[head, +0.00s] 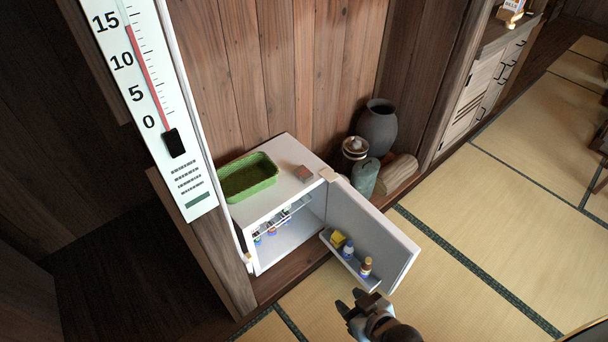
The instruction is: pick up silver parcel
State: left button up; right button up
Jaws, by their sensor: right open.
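No clearly silver parcel stands out. The fridge door (375,232) stands open to the right. Small items (272,231) sit on the shelf inside, too small to tell apart, and part of the interior is hidden. My right gripper (355,299) is open and empty at the bottom centre, in front of the door's lower edge. My left gripper is not in view.
A green tray (248,177) sits on the fridge top. The door rack holds a yellow item (338,239) and bottles (366,267). A dark vase (377,127) and smaller jars stand behind the door. A thermometer board (150,95) rises at left. Tatami (490,235) is clear at right.

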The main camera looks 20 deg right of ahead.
aim_at(301, 172)
jog(key=i+l+z, duration=0.15)
jog(key=l+z, duration=0.15)
jog(key=i+l+z, duration=0.25)
jog(key=l, duration=0.2)
jog(key=i+l+z, duration=0.15)
jog(key=l+z, duration=0.15)
jog(key=i, duration=0.55)
